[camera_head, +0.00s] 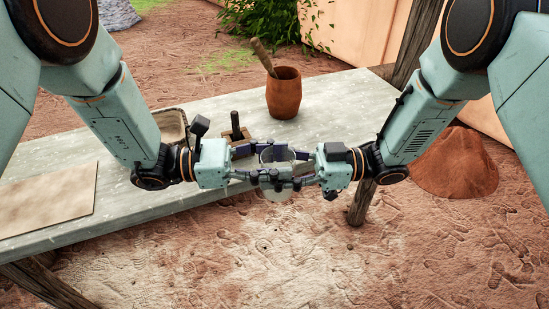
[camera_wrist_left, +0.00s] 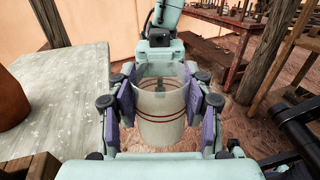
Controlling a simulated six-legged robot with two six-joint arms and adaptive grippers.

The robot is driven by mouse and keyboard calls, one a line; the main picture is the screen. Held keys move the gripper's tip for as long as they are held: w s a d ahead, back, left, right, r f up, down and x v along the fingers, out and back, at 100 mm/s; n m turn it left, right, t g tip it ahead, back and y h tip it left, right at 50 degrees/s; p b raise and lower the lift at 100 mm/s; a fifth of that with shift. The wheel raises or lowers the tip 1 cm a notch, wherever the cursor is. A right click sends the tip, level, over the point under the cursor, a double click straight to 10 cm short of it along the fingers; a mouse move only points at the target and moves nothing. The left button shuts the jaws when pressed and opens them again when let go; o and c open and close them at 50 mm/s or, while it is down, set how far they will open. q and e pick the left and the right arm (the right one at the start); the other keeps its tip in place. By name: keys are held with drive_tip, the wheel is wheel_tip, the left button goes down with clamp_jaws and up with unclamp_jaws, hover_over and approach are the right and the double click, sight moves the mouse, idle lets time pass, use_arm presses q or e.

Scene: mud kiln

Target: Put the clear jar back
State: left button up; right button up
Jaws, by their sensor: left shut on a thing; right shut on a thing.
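The clear jar (camera_head: 277,188) is held between my two grippers, near the front edge of the table (camera_head: 330,97). The left wrist view shows the jar (camera_wrist_left: 160,116) upright and see-through, with red lines around it. My left gripper (camera_head: 272,178) is shut on the jar from the left, with purple-padded fingers on both sides of it. My right gripper (camera_head: 290,178) is shut on the jar from the right. The fingers of both grippers overlap around it and hide part of its wall in the head view.
A brown clay pot (camera_head: 283,95) with a wooden-handled tool stands on the table behind the grippers. A small wooden block with a dark upright handle (camera_head: 236,128) and a shallow tray (camera_head: 171,125) stand nearby. A flat board (camera_head: 48,198) lies at left. The table's right part is clear.

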sight(288, 190)
drive_tip(key=o, duration=1.2)
drive_tip(key=shift+o, duration=0.2)
drive_tip(key=d, duration=1.2)
drive_tip(key=s+a+f+m, duration=0.1)
drive_tip(key=a, duration=0.1)
drive_tip(key=s+a+f+m, duration=0.1)
drive_tip(key=f, duration=0.1)
drive_tip(key=shift+s+a, duration=0.2)
drive_tip(key=shift+a, duration=0.15)
drive_tip(key=s+a+f+m+t+h, duration=0.1)
drive_tip(key=s+f+m+t+h, duration=0.1)
drive_tip(key=f+m+t+h, duration=0.35)
drive_tip(key=s+a+f+m+t+h, duration=0.1)
drive_tip(key=s+f+m+t+h, duration=0.1)
drive_tip(key=f+m, duration=0.5)
drive_tip(key=s+d+f+m+g+h, duration=0.2)
drive_tip(key=s+d+f+g+h, duration=0.1)
drive_tip(key=s+d, duration=0.4)
drive_tip(key=s+d+f+m+g+h, duration=0.2)
drive_tip(key=s+d+f+g+h, duration=0.2)
drive_tip(key=s, duration=1)
drive_tip(key=d+f+h, duration=0.2)
drive_tip(key=d+h, duration=0.1)
drive_tip(key=shift+d+f, duration=0.15)
drive_tip(key=shift+d, duration=0.1)
